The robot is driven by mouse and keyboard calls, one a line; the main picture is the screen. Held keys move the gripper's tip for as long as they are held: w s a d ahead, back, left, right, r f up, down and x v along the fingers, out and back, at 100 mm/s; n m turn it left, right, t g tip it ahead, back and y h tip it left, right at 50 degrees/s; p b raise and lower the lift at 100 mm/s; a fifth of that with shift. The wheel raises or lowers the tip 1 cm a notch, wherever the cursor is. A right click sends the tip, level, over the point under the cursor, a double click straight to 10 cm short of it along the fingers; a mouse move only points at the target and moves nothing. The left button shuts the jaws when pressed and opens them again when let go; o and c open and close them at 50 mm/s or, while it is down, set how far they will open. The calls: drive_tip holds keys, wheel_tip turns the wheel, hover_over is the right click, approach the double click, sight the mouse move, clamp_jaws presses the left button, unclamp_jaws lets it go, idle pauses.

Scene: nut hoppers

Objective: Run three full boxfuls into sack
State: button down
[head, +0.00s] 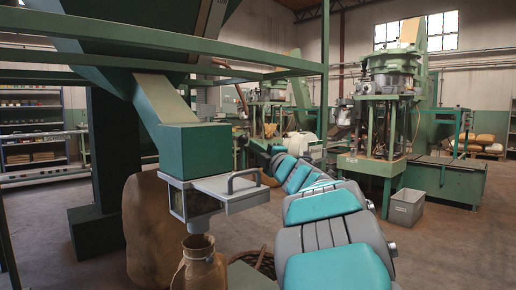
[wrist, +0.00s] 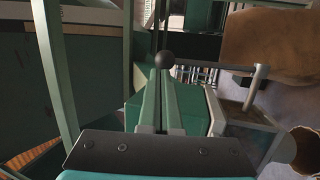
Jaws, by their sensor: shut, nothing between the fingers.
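The green measuring box (head: 195,150) sits below a sloping hopper chute (head: 160,97). A grey slide with a bar handle (head: 243,175) is at its lower front, above a windowed section (head: 190,203). A tan open-necked vessel or sack (head: 200,268) stands under the outlet; I cannot tell which. A large brown sack-like bulk (head: 148,230) stands behind it. My arm hides the gripper in the head view.
Green frame rails (head: 160,36) run overhead and beside the hopper. A wicker basket (head: 262,262) is on the floor near my arm. A grey bin (head: 406,207) and a green machine (head: 385,110) stand at right. Open floor lies between.

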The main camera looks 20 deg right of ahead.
drive_tip(key=r+v, duration=0.1)
drive_tip(key=v, duration=0.9)
drive_tip(key=shift+s, duration=0.5)
drive_tip(key=shift+d+f, duration=0.1)
drive_tip(key=shift+f, duration=0.05)
